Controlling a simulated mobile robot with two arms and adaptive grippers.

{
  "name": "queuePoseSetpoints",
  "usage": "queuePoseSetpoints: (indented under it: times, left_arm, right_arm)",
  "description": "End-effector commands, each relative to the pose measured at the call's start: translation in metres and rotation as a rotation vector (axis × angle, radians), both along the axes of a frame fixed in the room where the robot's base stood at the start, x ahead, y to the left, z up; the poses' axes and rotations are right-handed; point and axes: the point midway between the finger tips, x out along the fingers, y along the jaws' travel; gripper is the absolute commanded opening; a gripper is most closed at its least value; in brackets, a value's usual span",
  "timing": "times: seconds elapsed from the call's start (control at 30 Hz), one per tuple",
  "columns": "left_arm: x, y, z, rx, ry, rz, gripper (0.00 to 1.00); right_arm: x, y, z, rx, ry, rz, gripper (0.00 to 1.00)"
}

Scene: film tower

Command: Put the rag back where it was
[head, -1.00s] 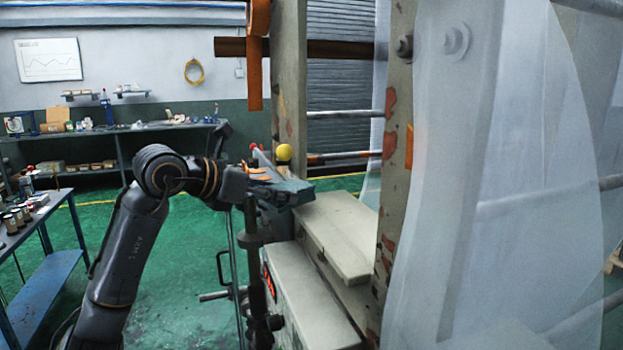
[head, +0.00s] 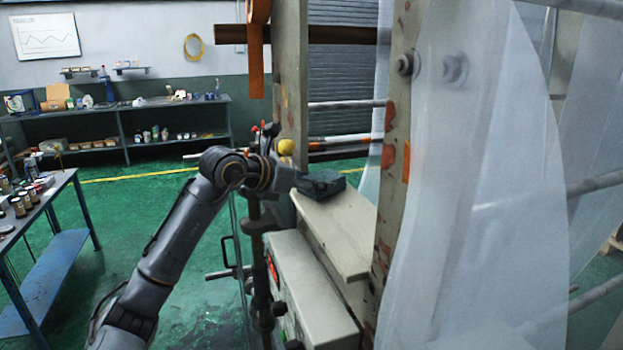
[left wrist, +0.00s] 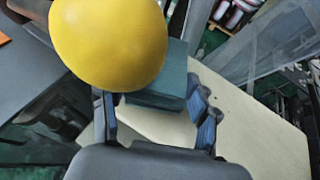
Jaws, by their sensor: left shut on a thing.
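The rag (head: 322,183) is a dark teal, folded, block-like bundle. In the head view it is over the far end of the cream ledge (head: 335,238); whether it rests there or hangs just above, I cannot tell. My left gripper (head: 290,178) reaches in from the left and is shut on the rag, its fingers mostly hidden in this view. In the left wrist view the rag (left wrist: 165,92) sits between the two fingers of my left gripper (left wrist: 155,103), with the cream surface (left wrist: 255,130) below. My right gripper is not in view.
A yellow ball knob (head: 286,147) stands close to my left wrist and covers much of the left wrist view (left wrist: 110,40). A worn upright post (head: 395,150) and translucent film (head: 470,200) stand right of the ledge. A blue table (head: 45,230) is at left.

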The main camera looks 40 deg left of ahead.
Motion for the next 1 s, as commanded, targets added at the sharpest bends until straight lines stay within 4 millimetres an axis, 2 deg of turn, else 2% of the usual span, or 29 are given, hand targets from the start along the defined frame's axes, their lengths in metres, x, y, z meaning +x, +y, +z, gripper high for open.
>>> queuePoseSetpoints:
  times: [0.23,0.27,0.3,0.73,0.87,1.0]
  left_arm:
    - [0.000,0.000,-0.004,0.001,0.000,0.000,0.30]
    - [0.000,0.000,-0.004,0.001,0.000,0.000,0.62]
    - [0.000,0.000,-0.003,0.001,0.000,0.000,0.70]
    - [-0.002,0.000,0.002,0.000,0.000,0.000,0.70]
    - [-0.020,0.002,0.005,0.004,-0.001,0.002,0.70]
    - [-0.047,0.005,0.016,0.004,-0.002,0.002,0.70]
  right_arm:
    - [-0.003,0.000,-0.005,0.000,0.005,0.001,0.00]
    - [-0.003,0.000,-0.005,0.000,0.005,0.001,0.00]
    - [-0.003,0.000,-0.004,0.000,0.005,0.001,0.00]
    - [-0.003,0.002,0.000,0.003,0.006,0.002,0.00]
    - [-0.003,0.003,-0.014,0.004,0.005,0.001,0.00]
    - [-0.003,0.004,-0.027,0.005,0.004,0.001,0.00]
